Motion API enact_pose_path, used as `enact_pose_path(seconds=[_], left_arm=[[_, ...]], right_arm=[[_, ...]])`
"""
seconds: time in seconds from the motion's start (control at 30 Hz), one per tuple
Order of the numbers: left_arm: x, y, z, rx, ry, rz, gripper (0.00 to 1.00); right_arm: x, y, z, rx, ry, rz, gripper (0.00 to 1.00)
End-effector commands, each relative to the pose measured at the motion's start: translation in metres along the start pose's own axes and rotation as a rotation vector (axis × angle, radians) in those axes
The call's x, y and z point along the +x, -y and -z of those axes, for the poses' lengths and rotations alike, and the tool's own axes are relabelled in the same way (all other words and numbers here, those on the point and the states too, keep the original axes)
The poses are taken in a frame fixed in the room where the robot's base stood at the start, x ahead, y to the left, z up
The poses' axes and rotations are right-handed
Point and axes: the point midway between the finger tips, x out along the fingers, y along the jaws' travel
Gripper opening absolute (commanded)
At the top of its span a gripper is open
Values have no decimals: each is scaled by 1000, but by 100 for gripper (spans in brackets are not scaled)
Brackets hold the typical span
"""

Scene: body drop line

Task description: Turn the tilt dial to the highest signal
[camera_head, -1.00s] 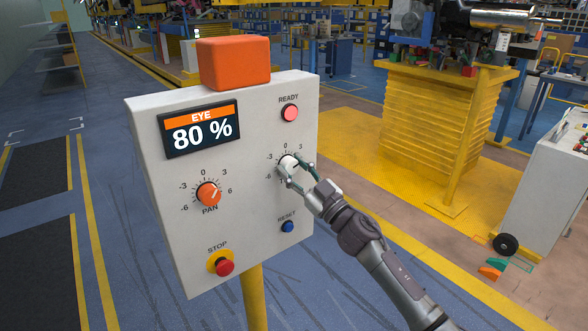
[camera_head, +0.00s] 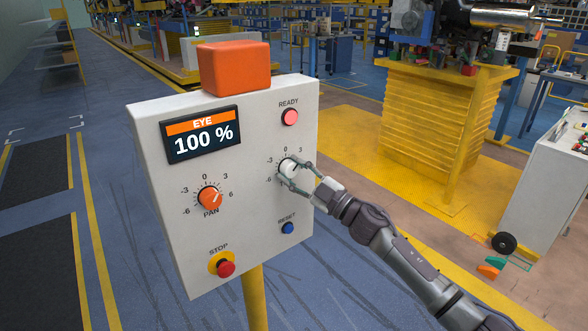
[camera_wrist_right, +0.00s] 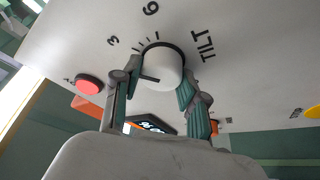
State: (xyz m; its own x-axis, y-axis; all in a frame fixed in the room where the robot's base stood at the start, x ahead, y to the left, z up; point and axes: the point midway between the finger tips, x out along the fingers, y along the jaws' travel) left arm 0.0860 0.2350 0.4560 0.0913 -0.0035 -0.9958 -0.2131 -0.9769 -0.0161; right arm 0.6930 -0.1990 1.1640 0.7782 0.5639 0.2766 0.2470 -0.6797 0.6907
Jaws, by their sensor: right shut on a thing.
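The white tilt dial (camera_head: 288,168) is on the right side of the grey control panel (camera_head: 250,245). My right gripper (camera_head: 294,177) is shut on the dial, with a finger on either side of it. In the right wrist view the dial (camera_wrist_right: 163,68) sits between the two green-padded fingers (camera_wrist_right: 157,88), next to the word TILT, with a dark pointer line on its face. The display (camera_head: 201,133) reads EYE 100 %. My left gripper is not in view.
The panel also has an orange PAN dial (camera_head: 210,197), a red STOP button (camera_head: 226,268), a blue RESET button (camera_head: 288,228) and a red READY light (camera_head: 290,117). An orange box (camera_head: 235,68) sits on top. Floor is open to the left.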

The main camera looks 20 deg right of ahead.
Motion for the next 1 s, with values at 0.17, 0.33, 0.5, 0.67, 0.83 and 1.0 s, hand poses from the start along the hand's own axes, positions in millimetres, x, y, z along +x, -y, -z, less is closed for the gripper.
enact_pose_path(seconds=[0.17, 0.33, 0.5, 0.67, 0.83, 1.0], left_arm=[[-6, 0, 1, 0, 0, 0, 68], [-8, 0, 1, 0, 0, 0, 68], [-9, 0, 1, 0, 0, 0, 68], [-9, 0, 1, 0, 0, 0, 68], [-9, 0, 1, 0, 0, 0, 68], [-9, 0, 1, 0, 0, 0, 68]], right_arm=[[0, -1, 0, -87, 1, 37, 8], [0, 0, 0, -135, 1, 56, 8], [0, 0, 0, -154, 1, 64, 8], [0, 0, 0, -157, 1, 66, 8], [0, 0, 0, -156, 1, 65, 8], [0, 0, 0, -156, 1, 65, 66]])
